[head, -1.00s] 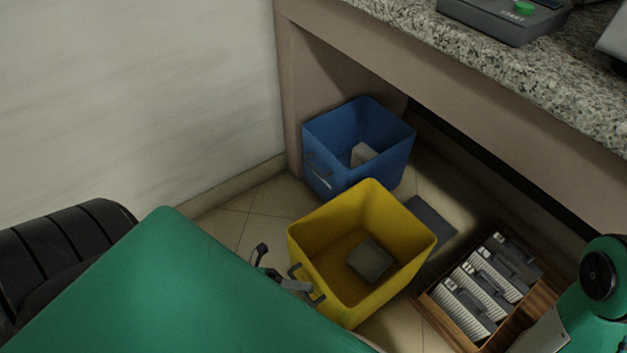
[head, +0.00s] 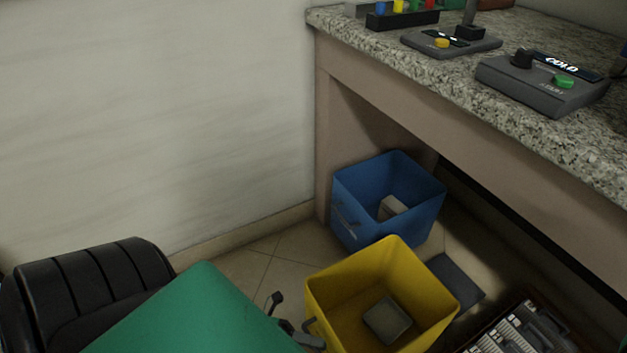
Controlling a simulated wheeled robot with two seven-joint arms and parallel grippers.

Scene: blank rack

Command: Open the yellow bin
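The yellow bin (head: 330,290) stands on the floor in the lower middle of the head view. Its top is uncovered, and a grey block-like object (head: 387,320) lies inside. A dark handle (head: 311,327) shows on its left side. My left gripper (head: 290,322) is beside that handle, partly hidden by my green arm. Its two dark fingers look spread apart, one standing clear of the bin and one close to the handle. I cannot tell whether it touches the handle. My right gripper is out of view.
A blue bin (head: 350,205) with a light object inside stands behind the yellow one, under a granite counter (head: 450,75). A dark flat panel (head: 456,281) lies right of the yellow bin. A rack of grey-white items (head: 520,330) is at the lower right. A wall closes the left.

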